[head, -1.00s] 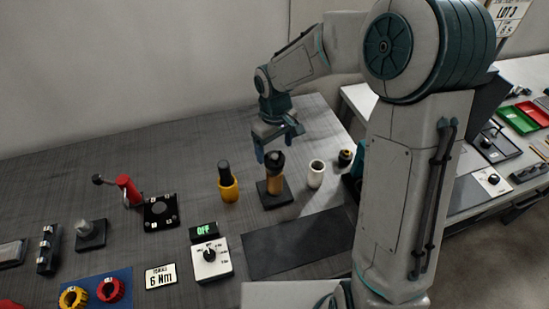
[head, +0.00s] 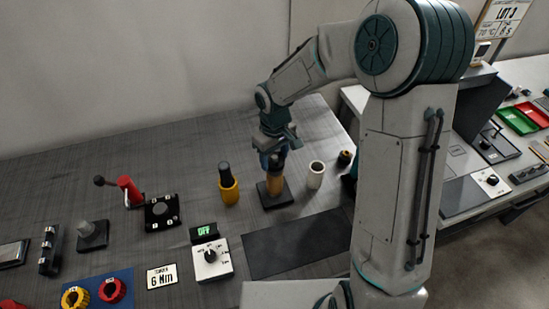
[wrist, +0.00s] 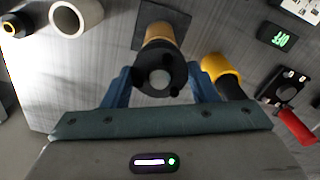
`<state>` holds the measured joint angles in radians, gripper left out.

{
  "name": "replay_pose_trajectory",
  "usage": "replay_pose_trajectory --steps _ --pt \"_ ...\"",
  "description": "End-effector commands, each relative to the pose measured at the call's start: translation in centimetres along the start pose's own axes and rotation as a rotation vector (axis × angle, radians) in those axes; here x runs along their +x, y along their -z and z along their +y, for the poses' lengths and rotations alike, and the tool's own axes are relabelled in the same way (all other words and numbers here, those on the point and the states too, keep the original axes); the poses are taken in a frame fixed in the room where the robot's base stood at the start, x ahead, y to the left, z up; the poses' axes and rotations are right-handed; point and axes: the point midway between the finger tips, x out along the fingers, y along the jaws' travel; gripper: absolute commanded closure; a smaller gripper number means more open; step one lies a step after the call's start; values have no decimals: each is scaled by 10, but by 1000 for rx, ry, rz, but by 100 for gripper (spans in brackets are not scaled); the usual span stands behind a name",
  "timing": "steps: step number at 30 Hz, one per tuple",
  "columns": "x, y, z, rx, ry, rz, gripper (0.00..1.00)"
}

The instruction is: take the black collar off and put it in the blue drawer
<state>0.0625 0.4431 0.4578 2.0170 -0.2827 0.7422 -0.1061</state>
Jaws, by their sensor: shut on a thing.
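The black collar (wrist: 151,59) sits at the top of an upright orange-brown roll (head: 275,184), which stands on a dark square base (head: 286,199). In the wrist view the collar is a dark lobed ring around a pale centre, with the orange side of the roll (wrist: 160,32) beyond it. My gripper (head: 272,158) is over the top of the roll, its blue fingers on either side of the collar and shut on it. In the head view the fingers largely hide the collar. I cannot make out a blue drawer in either view.
A white hollow roll (head: 315,175) and a small black-and-yellow piece (head: 345,158) stand to the right. A dark mat (head: 295,243) lies bare in front. A dial box (head: 211,260) is front left.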

Motion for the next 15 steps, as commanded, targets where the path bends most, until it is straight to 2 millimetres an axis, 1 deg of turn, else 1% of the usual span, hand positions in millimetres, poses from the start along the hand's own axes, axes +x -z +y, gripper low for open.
replay_pose_trajectory --steps 5,8,11,12,15 --pt "-8 1 0 2 -2 3 79" --pt "-18 1 1 1 -3 4 79" --pt "-33 1 1 2 -4 5 79" --pt "-41 1 1 1 -5 6 79" --pt "-48 -13 -3 2 -5 2 79"
